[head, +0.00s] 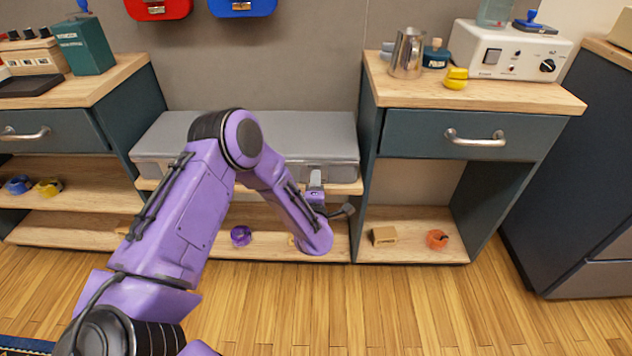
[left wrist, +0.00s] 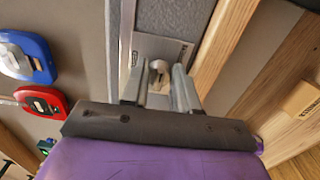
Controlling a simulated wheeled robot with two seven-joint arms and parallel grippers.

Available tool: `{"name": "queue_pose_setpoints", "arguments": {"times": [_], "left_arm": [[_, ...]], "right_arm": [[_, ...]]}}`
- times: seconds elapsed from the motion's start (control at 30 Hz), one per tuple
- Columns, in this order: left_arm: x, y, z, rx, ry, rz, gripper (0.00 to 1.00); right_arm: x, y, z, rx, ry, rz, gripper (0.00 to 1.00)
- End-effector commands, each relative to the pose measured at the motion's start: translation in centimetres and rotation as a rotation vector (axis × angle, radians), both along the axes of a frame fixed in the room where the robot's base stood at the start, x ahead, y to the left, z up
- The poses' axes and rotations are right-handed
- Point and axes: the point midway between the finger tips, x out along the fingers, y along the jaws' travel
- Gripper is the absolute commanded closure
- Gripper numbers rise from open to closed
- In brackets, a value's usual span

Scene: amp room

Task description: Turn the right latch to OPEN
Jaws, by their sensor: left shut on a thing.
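A grey case (head: 245,130) lies on a low shelf between two cabinets, with its lid down. My left arm reaches across its front, and my left gripper (head: 315,183) is at the front right of the case. In the left wrist view, the right latch (left wrist: 158,66) is a small rounded pale knob on a metal plate (left wrist: 172,47) with tiny lettering too small to read. The fingers of my left gripper (left wrist: 160,88) are on either side of the knob, shut on it. In the head view the gripper mostly hides this latch. My right gripper is not in view.
The right cabinet (head: 440,136) stands close beside the gripper, with a steel pitcher (head: 407,53) and a white device (head: 508,52) on top. A tan block (head: 384,236) and an orange item (head: 437,239) lie on its lower shelf. A purple item (head: 241,235) lies below the case.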

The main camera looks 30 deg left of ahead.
Motion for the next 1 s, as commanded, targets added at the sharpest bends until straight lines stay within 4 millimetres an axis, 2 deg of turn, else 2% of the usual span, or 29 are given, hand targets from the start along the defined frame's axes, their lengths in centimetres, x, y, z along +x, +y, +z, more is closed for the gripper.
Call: {"name": "queue_pose_setpoints", "arguments": {"times": [0.6,0.63,0.7,1.0], "left_arm": [[-0.04,-0.14,-0.15,0.035,0.025,-0.003,1.00],[-0.04,-0.14,-0.15,0.035,0.025,-0.003,0.68],[-0.04,-0.13,-0.14,0.035,0.025,-0.003,0.49],[-0.17,-0.19,-0.06,0.035,0.023,-0.002,0.49]], "right_arm": [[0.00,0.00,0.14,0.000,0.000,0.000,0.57],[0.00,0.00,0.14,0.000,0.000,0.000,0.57],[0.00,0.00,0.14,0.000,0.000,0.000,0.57],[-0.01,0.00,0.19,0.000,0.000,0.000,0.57]]}}
